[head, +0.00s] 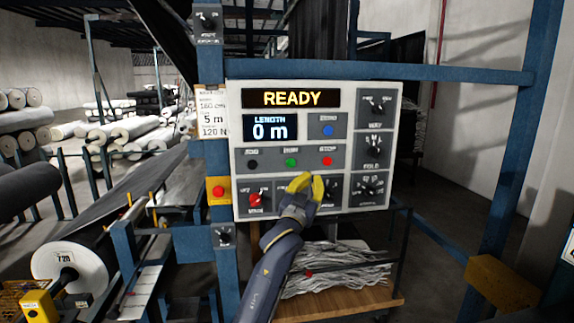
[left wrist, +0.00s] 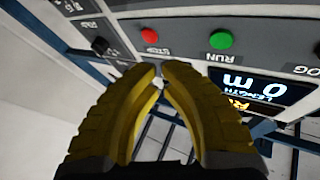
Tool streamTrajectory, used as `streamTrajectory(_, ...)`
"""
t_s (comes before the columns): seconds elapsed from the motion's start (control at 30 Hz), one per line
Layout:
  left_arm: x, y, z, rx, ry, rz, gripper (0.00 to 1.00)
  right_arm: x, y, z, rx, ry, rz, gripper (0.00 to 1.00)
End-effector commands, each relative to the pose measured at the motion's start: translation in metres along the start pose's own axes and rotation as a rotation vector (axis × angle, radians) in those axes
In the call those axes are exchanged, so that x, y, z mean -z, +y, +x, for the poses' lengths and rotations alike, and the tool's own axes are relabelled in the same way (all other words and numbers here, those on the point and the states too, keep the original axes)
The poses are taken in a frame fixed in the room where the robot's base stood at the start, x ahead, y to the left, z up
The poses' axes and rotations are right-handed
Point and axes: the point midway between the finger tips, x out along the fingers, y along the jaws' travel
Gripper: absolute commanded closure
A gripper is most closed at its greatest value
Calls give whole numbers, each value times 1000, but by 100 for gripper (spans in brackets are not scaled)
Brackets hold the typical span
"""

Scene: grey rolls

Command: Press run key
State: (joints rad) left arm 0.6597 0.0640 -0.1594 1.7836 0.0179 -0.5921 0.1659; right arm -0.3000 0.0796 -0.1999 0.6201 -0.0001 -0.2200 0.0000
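The control panel (head: 240,130) has a row of keys labelled JOG, RUN and STOP. The green run key (head: 291,162) sits in the middle of that row, and it also shows in the left wrist view (left wrist: 221,39). The red stop key (head: 327,161) is to its right. My left gripper (head: 308,181) is in front of the panel, just below and slightly right of the run key. In the left wrist view its yellow fingers (left wrist: 161,72) are together at the tips and empty, apart from the run key. My right gripper is out of view.
The black jog key (head: 252,164) and blue zero key (head: 328,131) are nearby. Rotary knobs (head: 373,148) line the right side. A red emergency button (head: 218,191) is on the left post. The display (head: 293,98) reads READY, the length display (head: 270,128) 0 m.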

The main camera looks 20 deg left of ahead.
Motion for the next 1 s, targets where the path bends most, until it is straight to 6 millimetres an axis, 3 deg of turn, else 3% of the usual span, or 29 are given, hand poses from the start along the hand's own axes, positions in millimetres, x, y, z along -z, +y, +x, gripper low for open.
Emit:
streamTrajectory(0.1, 29, -6, -9, 12, 37, -6, 100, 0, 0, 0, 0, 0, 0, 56)
streamTrajectory(0.3, 54, -12, -21, 27, 61, -18, 100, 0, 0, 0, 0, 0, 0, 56)
streamTrajectory(1.0, 46, -17, -15, 33, 35, -31, 100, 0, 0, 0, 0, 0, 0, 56)
